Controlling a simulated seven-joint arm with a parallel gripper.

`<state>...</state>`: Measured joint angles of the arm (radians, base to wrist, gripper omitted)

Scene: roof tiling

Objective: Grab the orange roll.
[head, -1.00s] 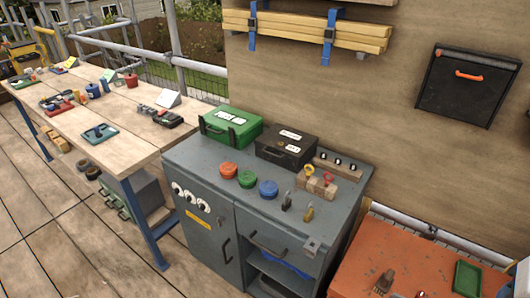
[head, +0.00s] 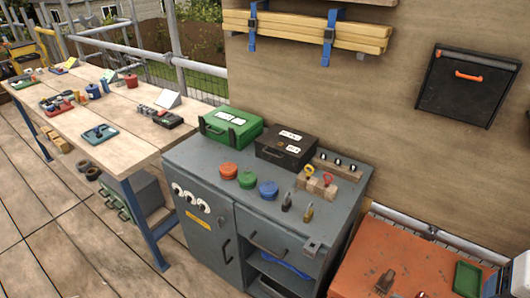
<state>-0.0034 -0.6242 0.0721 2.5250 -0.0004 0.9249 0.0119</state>
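The orange roll (head: 229,170) lies flat on the grey cabinet's top (head: 205,160), near its front left part. It is a short, round, orange-red disc. A similar green roll (head: 247,179) sits just to its right, and a blue roll (head: 268,189) sits right of that. Nothing covers the orange roll. My gripper is not in view.
Behind the rolls stand a green case (head: 230,128) and a black case (head: 286,147). Padlocks (head: 308,212) and a wooden block with key-like pieces (head: 316,184) are to the right. A long wooden workbench (head: 120,130) with several tools is at left; an orange chest (head: 415,262) is at lower right.

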